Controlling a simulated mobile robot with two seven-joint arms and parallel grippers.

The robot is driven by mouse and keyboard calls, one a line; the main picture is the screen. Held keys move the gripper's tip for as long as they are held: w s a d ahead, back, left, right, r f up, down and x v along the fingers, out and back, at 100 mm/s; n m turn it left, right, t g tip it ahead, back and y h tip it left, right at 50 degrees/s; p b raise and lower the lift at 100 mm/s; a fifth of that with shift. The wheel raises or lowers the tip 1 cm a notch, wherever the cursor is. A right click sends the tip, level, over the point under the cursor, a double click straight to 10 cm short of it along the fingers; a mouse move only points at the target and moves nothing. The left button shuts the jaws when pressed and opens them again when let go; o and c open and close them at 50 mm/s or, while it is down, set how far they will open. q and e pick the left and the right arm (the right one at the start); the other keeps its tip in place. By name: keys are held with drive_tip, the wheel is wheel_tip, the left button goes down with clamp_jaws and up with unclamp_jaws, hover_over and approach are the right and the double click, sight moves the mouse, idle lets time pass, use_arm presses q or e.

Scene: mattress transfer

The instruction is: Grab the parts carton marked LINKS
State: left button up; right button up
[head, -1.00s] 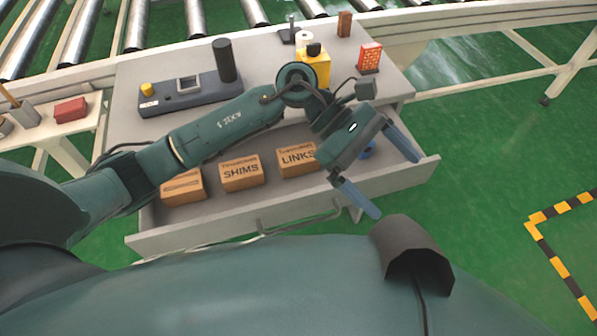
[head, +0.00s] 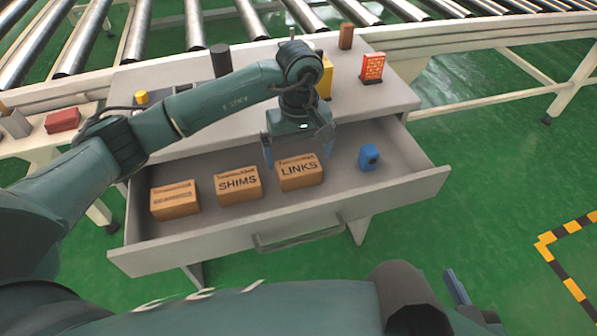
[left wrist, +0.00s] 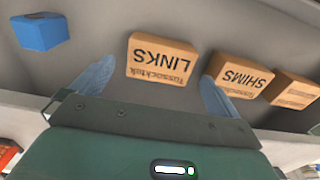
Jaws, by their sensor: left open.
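The parts carton marked LINKS (head: 299,172) is a small brown box lying in the open drawer (head: 400,205), right of the SHIMS carton (head: 238,186). In the left wrist view, the LINKS carton (left wrist: 161,60) appears upside down, between and just beyond the fingertips. My left gripper (head: 297,154) is open and empty, pointing down at the far side of the LINKS carton, with its fingers toward either end. Whether they touch it I cannot tell. One blue finger of my right gripper (head: 457,288) shows at the lower right; the rest is mostly hidden.
A third carton (head: 175,200) lies left of SHIMS, its label unreadable. A blue object (head: 369,157) sits in the drawer to the right. The bench top (head: 395,98) behind carries a red box (head: 372,68) and a yellow item (head: 325,78). A roller conveyor runs behind.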

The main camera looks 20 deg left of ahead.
sight(298, 165)
use_arm(q)
wheel_tip(298, 165, down, 5)
drive_tip(key=shift+f, duration=0.15)
drive_tip(key=c, duration=1.1)
